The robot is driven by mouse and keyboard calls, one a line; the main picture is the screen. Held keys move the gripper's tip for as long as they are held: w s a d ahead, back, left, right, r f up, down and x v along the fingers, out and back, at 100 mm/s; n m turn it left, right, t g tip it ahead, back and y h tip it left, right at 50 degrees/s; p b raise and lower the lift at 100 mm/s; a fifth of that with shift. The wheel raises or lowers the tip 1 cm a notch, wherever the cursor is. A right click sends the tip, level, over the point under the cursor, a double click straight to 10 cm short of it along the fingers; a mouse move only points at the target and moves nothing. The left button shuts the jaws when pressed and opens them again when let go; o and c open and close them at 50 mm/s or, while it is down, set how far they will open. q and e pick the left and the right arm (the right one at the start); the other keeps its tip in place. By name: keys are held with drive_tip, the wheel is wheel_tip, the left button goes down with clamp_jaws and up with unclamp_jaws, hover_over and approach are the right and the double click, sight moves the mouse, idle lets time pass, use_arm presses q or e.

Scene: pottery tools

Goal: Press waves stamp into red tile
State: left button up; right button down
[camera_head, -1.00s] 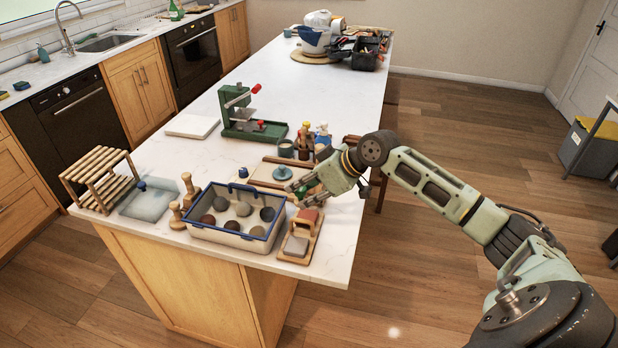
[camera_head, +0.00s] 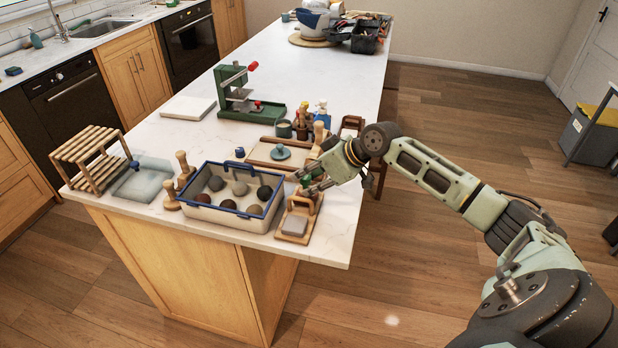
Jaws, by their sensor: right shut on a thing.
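My right gripper (camera_head: 309,184) reaches in from the right over the front right of the island. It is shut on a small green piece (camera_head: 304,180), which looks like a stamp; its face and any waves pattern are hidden. A reddish tile (camera_head: 307,193), partly covered by the gripper, shows in a wooden holder (camera_head: 285,236) directly below it. Whether the stamp touches the tile I cannot tell. A grey tile (camera_head: 295,225) lies in the front part of the holder. My left gripper is out of view.
A blue-rimmed bin (camera_head: 230,222) with several clay balls stands left of the holder. The middle of the white countertop (camera_head: 300,75) is clear.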

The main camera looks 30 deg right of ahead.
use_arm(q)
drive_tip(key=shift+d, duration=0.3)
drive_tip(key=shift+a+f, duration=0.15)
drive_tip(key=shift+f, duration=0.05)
use_arm(e)
drive_tip(key=shift+f, duration=0.5)
drive_tip(key=shift+s+f, duration=0.15)
drive_tip(key=shift+f, duration=0.15)
idle(0.5)
wheel_tip(320, 180, up, 2)
drive_tip(key=shift+r+p, duration=0.1)
drive_tip(key=shift+p, duration=0.75)
wheel_tip(320, 180, up, 4)
drive_tip(key=p, duration=0.3)
drive_tip(key=shift+r+p, duration=0.1)
drive_tip(key=shift+p, duration=0.2)
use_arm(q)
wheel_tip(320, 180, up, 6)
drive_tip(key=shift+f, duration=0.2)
